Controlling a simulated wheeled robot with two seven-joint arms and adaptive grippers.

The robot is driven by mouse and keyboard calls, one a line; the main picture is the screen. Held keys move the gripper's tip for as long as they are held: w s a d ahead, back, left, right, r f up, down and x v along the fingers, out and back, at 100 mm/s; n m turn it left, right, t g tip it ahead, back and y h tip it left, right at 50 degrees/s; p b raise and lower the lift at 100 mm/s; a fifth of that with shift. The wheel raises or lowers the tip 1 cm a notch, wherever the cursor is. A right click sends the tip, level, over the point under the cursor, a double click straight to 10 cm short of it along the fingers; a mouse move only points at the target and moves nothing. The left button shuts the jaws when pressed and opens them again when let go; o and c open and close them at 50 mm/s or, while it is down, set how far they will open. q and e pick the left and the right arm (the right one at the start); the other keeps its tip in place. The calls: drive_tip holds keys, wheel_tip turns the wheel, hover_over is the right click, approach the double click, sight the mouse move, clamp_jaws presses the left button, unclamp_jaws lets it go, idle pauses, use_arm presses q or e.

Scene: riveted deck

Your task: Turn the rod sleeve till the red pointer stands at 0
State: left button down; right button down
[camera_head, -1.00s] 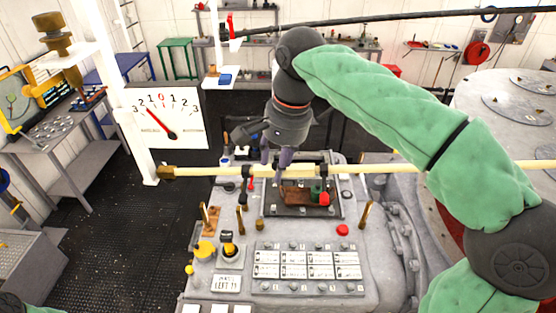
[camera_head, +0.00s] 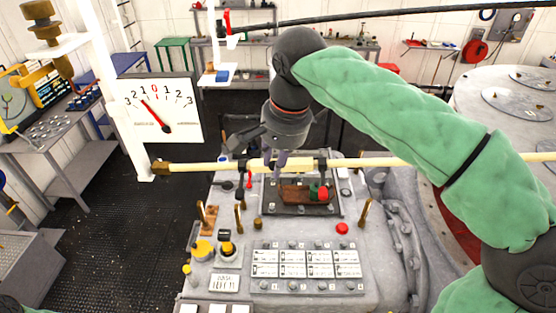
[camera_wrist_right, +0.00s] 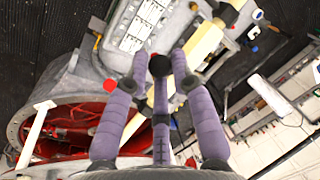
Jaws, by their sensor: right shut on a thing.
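The white dial (camera_head: 185,128) stands at the left in the head view, with 0 in the middle and 1 to 3 on each side. Its red pointer (camera_head: 153,113) leans up and left, at about the left-hand 2. A pale yellow rod crosses the view, and the thicker rod sleeve (camera_head: 253,164) is at its middle, above the console. My left gripper is out of view.
Black brackets (camera_head: 322,166) hold the rod over the grey console (camera_head: 290,226). Upright levers (camera_head: 364,213), a red button (camera_head: 342,228) and white keys lie below. A white post (camera_head: 143,165) stands by the rod's left end. Dark floor is free at the left.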

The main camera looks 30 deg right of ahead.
drive_tip(key=s+a+f+n+t+h+b, duration=0.1)
drive_tip(key=f+t+b, duration=0.6)
drive_tip(key=b, duration=0.9)
drive_tip(key=shift+s+a+f+n+h, duration=0.4)
drive_tip(key=shift+s+n+h, duration=0.2)
drive_tip(key=shift+s+h, duration=0.8)
drive_tip(key=shift+w, duration=0.25)
drive_tip(key=c, duration=1.2)
unclamp_jaws()
drive_tip(key=shift+c, duration=0.2)
drive_tip(key=shift+o, duration=0.6)
drive_tip(key=shift+a, duration=0.15)
drive_tip(key=v, duration=1.2)
drive_tip(key=shift+a, duration=0.2)
